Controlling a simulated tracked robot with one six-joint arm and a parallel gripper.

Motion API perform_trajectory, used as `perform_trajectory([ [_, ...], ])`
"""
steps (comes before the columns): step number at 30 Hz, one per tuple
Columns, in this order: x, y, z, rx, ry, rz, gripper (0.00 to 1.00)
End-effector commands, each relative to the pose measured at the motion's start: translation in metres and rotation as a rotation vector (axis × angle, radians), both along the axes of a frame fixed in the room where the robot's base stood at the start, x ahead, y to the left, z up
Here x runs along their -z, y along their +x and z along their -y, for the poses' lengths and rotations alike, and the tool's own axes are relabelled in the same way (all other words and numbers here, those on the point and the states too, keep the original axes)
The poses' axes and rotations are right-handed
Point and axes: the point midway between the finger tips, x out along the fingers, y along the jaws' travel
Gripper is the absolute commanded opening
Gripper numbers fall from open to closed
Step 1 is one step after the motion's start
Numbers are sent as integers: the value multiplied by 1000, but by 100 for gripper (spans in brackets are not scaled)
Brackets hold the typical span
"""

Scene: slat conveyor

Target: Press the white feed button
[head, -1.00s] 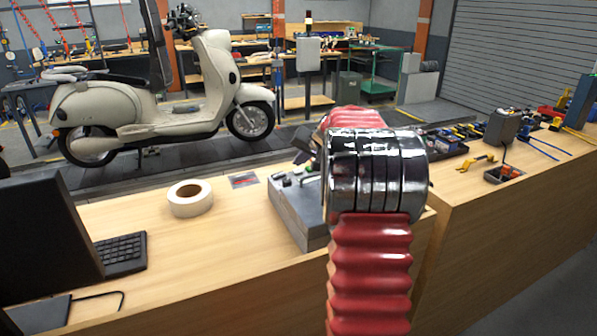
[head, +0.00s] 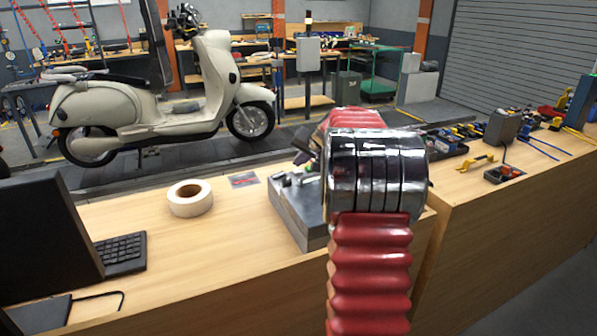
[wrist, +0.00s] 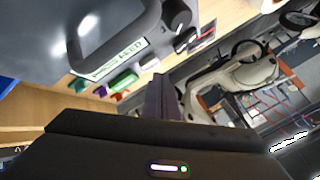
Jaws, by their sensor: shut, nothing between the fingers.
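In the head view, the grey control box (head: 290,212) stands on the wooden counter, partly behind my arm. In the wrist view its panel (wrist: 120,18) shows a grey handle and a label ending in "FEED". A small white button (wrist: 148,62) sits by the label, between a dark button and a green one (wrist: 124,82). My gripper (wrist: 165,82) is shut and empty, its fingertips close to the white button. I cannot tell whether they touch it. In the head view my arm hides most of the gripper and the buttons.
A tape roll (head: 190,198) and a keyboard (head: 120,252) lie on the counter left of the box. A monitor (head: 45,240) stands at the far left. A cream scooter (head: 165,105) stands on the slat conveyor behind. Tools lie on the counter to the right.

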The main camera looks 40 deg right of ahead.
Motion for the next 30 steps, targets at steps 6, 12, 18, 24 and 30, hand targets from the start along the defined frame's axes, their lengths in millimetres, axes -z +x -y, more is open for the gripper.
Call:
perform_trajectory([
  [6,5,0,0,0,0,0,0],
  [12,5,0,0,0,0,0,0],
  [18,6,0,0,0,0,0,0],
  [24,8,0,0,0,1,0,0],
  [30,10,0,0,1,1,-1,0],
])
